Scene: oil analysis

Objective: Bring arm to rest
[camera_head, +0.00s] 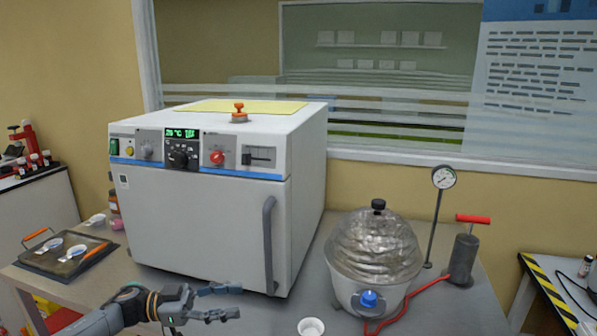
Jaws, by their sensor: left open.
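My left gripper (222,301) comes in from the bottom left, low in front of the white oven (196,222). Its two fingers are spread apart and point right, with nothing between them. The oven's door is shut, with a vertical grey handle (269,245) on its right side just above and right of the fingertips. My right gripper is not in the picture.
A dark tray (43,262) with small white dishes and orange-handled tools lies at left. A small white cup (311,327) stands at the front edge of view. A silver-domed pot (374,250), a gauge (443,178) and a red-handled pump (463,258) stand at right.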

